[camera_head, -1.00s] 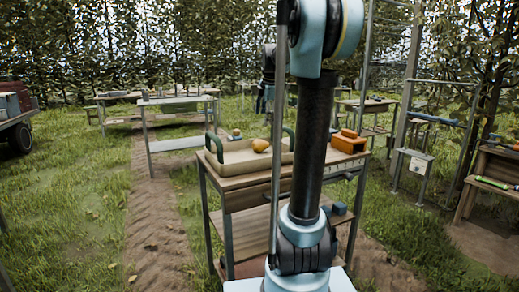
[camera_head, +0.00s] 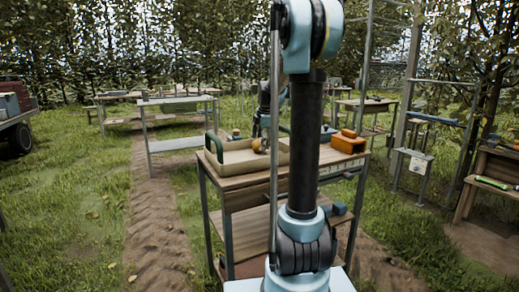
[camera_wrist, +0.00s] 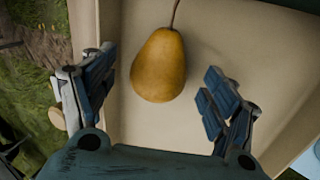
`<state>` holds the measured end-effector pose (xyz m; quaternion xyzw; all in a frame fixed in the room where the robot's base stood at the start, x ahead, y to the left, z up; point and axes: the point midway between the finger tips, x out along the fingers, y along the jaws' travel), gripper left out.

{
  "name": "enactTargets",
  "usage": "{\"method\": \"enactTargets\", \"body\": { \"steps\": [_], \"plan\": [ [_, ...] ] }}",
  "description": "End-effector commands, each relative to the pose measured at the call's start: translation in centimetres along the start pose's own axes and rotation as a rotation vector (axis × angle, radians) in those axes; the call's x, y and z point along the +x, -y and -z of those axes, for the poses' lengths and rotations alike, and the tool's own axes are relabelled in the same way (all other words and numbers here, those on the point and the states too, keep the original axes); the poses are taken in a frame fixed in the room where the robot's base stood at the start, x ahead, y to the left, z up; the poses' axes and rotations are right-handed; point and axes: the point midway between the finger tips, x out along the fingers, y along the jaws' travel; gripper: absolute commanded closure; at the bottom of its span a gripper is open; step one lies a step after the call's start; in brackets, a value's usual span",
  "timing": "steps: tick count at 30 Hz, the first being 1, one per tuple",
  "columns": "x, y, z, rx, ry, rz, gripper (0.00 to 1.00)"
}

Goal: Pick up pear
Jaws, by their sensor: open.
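A yellow-brown pear (camera_wrist: 160,65) with a dark stem lies in a shallow beige tray (camera_wrist: 190,22), seen from above in the wrist view. My gripper (camera_wrist: 157,95) is open, with one finger to the left of the pear and the other to its lower right. Neither finger appears to touch it. In the head view the pear (camera_head: 257,146) shows small in the tray (camera_head: 232,171), with my gripper (camera_head: 260,138) close by it. My arm hides part of the tray there.
The tray has green handles and stands on a wooden worktable (camera_head: 245,190). An orange object (camera_head: 347,142) lies at the table's right. Grass and a dirt track (camera_head: 158,215) lie to the left. A side bench (camera_head: 490,175) stands at the right.

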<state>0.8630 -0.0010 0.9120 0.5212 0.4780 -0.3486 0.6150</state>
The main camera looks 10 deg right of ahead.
Motion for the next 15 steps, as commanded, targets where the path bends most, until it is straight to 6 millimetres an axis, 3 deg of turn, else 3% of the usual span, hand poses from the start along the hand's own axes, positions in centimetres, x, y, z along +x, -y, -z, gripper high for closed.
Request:
{"method": "enactTargets", "body": {
  "steps": [6, 15],
  "plan": [
    [2.5, 0.0, 0.0, -0.001, 0.000, 0.000, 0.21],
    [2.8, 0.0, 0.0, 0.000, 0.000, 0.000, 0.21]
  ]
}}
